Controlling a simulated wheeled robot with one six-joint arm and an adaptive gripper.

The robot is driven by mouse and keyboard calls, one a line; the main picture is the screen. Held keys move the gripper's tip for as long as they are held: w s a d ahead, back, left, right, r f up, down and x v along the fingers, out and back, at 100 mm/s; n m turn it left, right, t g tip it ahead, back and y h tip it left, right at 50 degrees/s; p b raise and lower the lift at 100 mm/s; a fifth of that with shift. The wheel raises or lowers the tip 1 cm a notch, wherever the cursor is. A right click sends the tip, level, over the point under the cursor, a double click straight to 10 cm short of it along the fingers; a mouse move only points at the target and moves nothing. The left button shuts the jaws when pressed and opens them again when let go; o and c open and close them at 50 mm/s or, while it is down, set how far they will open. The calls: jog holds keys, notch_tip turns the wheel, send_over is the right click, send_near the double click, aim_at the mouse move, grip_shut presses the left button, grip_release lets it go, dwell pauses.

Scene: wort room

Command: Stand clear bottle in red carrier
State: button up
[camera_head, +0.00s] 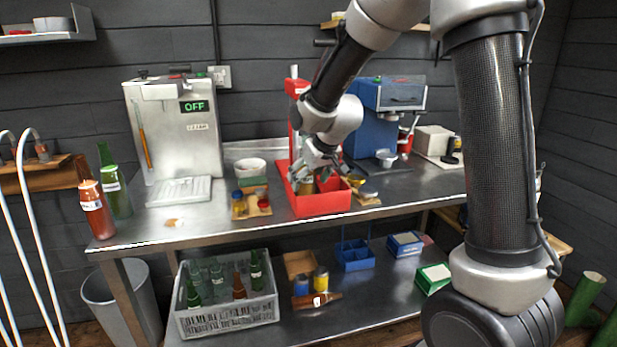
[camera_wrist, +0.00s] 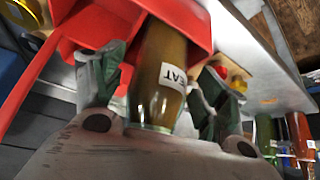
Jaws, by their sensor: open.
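The red carrier (camera_head: 322,206) stands on the steel bench and fills the top left of the wrist view (camera_wrist: 85,30). A clear glass bottle with amber contents and a white label (camera_wrist: 160,75) has its far end inside a red compartment. In the head view its amber body (camera_head: 307,187) shows only partly, behind the carrier's front wall. My gripper (camera_head: 318,172) is over the carrier. In the wrist view its open fingers (camera_wrist: 157,85) lie on either side of the bottle, with gaps. I cannot tell whether the bottle rests on the carrier floor.
A small wooden tray with jars (camera_head: 258,205) stands left of the carrier. A brown bottle (camera_head: 95,210) and a green bottle (camera_head: 116,193) stand at the bench's left. A red press column (camera_head: 294,95) rises behind the carrier. A grey crate of bottles (camera_head: 228,318) is on the lower shelf.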

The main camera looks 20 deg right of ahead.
jog(key=shift+r, duration=0.1)
jog(key=v, duration=1.2)
jog(key=s+d+m, duration=0.1)
jog(key=s+d, duration=0.3)
jog(key=s, duration=0.5)
jog(key=s+d+m+g+h, duration=0.1)
jog(key=s+d, duration=0.3)
jog(key=s, duration=0.5)
jog(key=s+d+m+g+h, duration=0.1)
jog(key=s+d, duration=0.4)
jog(key=s, duration=0.4)
jog(key=shift+s+r, duration=0.2)
jog(key=shift+s, duration=0.1)
